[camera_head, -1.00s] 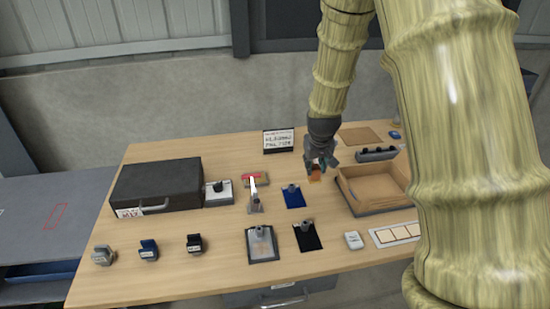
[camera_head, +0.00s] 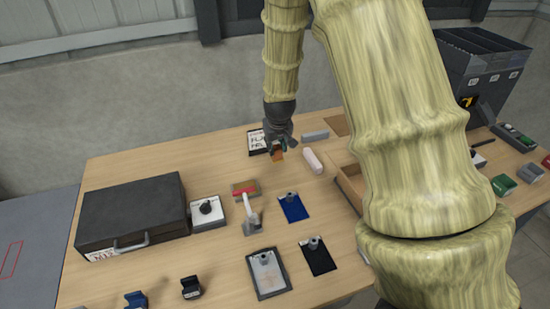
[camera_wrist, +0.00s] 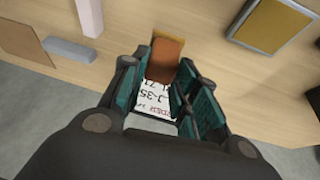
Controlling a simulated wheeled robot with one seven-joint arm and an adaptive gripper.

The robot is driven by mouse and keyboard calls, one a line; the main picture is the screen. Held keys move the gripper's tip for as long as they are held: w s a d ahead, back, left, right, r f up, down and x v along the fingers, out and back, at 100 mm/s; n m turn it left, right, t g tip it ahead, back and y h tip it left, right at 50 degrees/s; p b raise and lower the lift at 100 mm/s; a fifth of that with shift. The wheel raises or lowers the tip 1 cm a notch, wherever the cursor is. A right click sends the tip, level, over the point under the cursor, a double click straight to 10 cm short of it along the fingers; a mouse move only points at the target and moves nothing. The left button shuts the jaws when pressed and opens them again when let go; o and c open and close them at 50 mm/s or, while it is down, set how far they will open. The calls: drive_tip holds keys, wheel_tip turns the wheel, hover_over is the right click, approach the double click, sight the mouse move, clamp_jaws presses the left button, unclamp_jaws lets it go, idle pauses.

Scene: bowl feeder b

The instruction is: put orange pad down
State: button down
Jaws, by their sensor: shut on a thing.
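The orange pad (camera_head: 277,154) is held in my gripper (camera_head: 279,147) above the back part of the table. In the wrist view the orange-brown pad (camera_wrist: 166,60) sticks out past the teal fingers of my gripper (camera_wrist: 172,92). The fingers are shut on it, and their inner contact is partly hidden.
A pale pink block (camera_head: 312,160) and a grey block (camera_head: 315,136) lie right of my gripper. A wooden tray (camera_head: 349,187) is partly hidden by my arm.

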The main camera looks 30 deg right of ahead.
sight(277, 154)
drive_tip(key=shift+d+f, duration=0.1)
drive_tip(key=shift+f, duration=0.7)
drive_tip(key=shift+s+f, duration=0.1)
drive_tip(key=shift+f, duration=0.35)
drive_tip(key=shift+f+p, duration=0.65)
drive_tip(key=shift+f, duration=1.05)
drive_tip(key=shift+f, duration=0.1)
drive_tip(key=c, duration=1.1)
unclamp_jaws()
drive_tip(key=shift+r, duration=0.2)
drive_tip(key=shift+r, duration=0.3)
drive_tip(key=shift+b+v, duration=1.1)
drive_tip(key=shift+v, duration=4.5)
